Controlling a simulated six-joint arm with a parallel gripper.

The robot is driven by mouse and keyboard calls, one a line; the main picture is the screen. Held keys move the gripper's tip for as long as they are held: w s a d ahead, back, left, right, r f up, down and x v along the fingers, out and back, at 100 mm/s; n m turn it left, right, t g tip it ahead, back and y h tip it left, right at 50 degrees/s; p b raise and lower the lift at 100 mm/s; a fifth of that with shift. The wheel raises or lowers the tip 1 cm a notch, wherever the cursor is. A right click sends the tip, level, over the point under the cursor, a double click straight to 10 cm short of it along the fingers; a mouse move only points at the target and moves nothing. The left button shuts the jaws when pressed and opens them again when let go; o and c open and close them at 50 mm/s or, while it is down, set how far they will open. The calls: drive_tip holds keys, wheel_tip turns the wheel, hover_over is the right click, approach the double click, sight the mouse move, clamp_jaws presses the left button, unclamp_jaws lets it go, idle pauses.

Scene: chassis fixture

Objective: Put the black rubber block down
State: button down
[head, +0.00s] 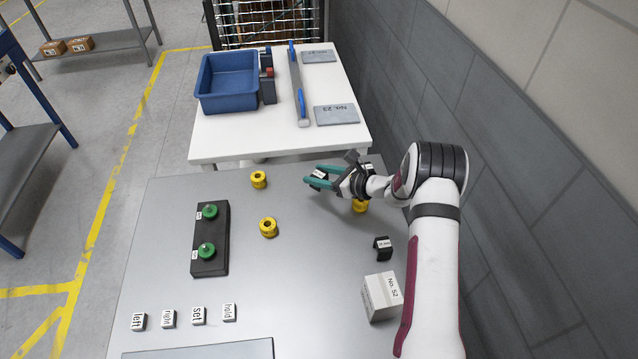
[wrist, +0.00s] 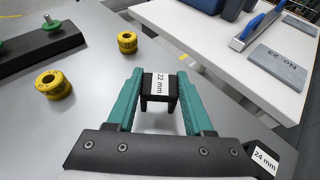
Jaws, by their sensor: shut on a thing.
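A black block (wrist: 160,85) with a white "22 mm" label sits between the two teal fingers of my gripper (wrist: 158,92) in the wrist view. The fingers are shut on its sides. In the head view my gripper (head: 320,177) is near the far right part of the grey table, with the black block (head: 319,175) between its fingertips. The block appears held above the table; the gap beneath it is hard to judge. Whether it is rubber cannot be seen.
Yellow rings (head: 268,227) stand on the grey table (head: 310,290). A black base with green knobs (head: 207,253) is at left, a black labelled piece (head: 383,247) and white box (head: 382,297) at right. A white table (head: 215,135) with a blue bin (head: 228,103) stands beyond.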

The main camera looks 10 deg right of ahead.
wheel_tip(320, 180, down, 3)
drive_tip(key=shift+f, duration=0.15)
drive_tip(key=shift+f, duration=0.15)
drive_tip(key=shift+c, duration=1.4)
unclamp_jaws()
